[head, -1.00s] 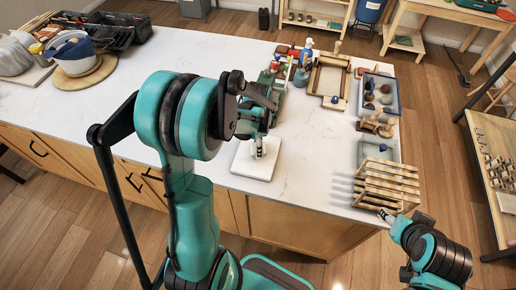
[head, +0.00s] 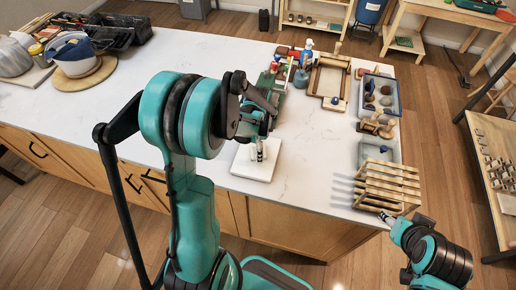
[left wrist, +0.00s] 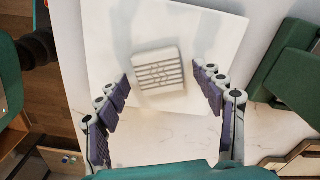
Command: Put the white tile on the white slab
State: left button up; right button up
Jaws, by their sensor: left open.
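The white slab (head: 243,166) lies flat near the front edge of the counter; it also shows in the left wrist view (left wrist: 112,30). The small white tile (left wrist: 158,70), with a grooved pattern on its face, lies on the slab in the left wrist view, turned slightly against the slab's edges. My left gripper (left wrist: 166,82) is open, with its fingers spread on either side of the tile and apart from it. In the head view my left gripper (head: 261,151) is over the slab and the tile is not clearly visible. My right gripper (head: 387,217) is by the wooden rack, away from the slab.
The slatted wooden rack (head: 388,186) stands at the counter's front right corner. Green items and bottles (head: 302,76) stand behind the slab. A wooden frame (head: 328,82) and a blue-rimmed tray (head: 380,95) lie farther right. The counter left of my arm is largely clear.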

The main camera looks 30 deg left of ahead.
pick_arm(q)
notch_tip(320, 180, up, 10)
jog(key=p, duration=0.2)
jog(key=s+d+r+n+t, duration=0.7)
jog(key=s+d+r+n, duration=0.1)
jog(key=s+d+n, duration=0.2)
jog(key=shift+s+d+n, duration=0.15)
jog(key=shift+s+n, duration=0.25)
jog(key=shift+s, duration=0.3)
notch_tip(320, 180, down, 12)
jog(key=b, duration=1.1)
jog(key=shift+r, duration=0.15)
